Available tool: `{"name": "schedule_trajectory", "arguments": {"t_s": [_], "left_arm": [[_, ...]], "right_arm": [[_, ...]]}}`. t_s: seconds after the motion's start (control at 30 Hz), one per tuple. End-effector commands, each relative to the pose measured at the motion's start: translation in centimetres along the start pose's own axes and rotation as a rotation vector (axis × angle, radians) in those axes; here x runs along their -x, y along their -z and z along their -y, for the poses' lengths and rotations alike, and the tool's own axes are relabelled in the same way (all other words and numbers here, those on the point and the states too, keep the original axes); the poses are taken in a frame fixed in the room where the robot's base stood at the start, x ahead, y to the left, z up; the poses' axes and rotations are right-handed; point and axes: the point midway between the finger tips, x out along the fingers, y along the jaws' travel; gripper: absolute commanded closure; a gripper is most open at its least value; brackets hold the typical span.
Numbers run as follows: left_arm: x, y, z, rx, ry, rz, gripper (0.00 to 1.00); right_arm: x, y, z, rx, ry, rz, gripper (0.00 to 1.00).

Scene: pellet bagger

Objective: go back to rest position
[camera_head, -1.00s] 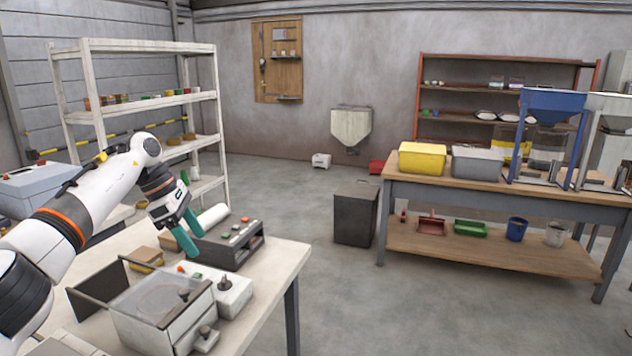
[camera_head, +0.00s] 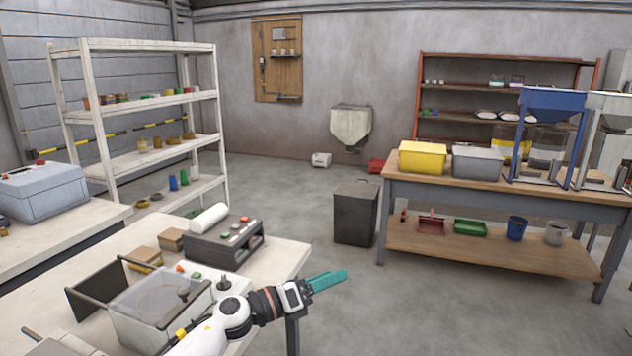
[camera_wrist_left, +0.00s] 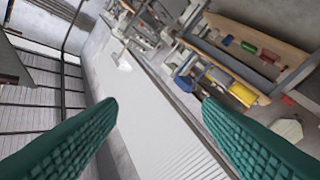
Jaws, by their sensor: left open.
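My left gripper (camera_head: 328,281) has teal fingers. In the head view it reaches out past the right front edge of the near white table, pointing right over the grey floor. In the left wrist view its two fingers (camera_wrist_left: 158,108) stand wide apart with nothing between them. The white left arm (camera_head: 232,315) comes up from the bottom of the head view, in front of the table. My right gripper does not show.
The near table (camera_head: 275,262) carries a clear-lidded box (camera_head: 150,308), a dark device with buttons (camera_head: 228,243) and a white roll (camera_head: 209,218). A wooden workbench (camera_head: 480,185) stands at the right, a dark bin (camera_head: 355,212) behind. Floor between is clear.

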Motion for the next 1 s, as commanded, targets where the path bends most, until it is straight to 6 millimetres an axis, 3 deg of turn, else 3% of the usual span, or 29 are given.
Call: {"name": "schedule_trajectory", "arguments": {"t_s": [0.07,0.17,0.27,0.37,0.47,0.6,0.7,1.0], "left_arm": [[1.4,-0.8,-0.2,0.259,0.041,-0.206,0.40],[4.9,-1.6,0.9,0.590,0.127,-0.454,0.40],[9.8,-3.7,2.8,0.925,0.241,-0.690,0.40],[15.7,-7.5,4.4,1.254,0.381,-0.912,0.40],[21.6,-12.3,4.8,1.544,0.539,-1.111,0.40],[28.4,-18.6,3.2,1.844,0.749,-1.327,0.40],[31.6,-21.8,1.5,1.971,0.867,-1.427,0.40],[37.5,-27.7,-3.8,2.185,1.139,-1.621,0.40]], "right_arm": [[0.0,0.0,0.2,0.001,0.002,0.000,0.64],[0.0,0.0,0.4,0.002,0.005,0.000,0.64],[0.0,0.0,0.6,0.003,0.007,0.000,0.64],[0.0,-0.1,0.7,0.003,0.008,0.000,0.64],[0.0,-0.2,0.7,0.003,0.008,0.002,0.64],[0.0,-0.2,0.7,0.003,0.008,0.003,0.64],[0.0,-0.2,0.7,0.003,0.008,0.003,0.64],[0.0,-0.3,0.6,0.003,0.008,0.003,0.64]]}}
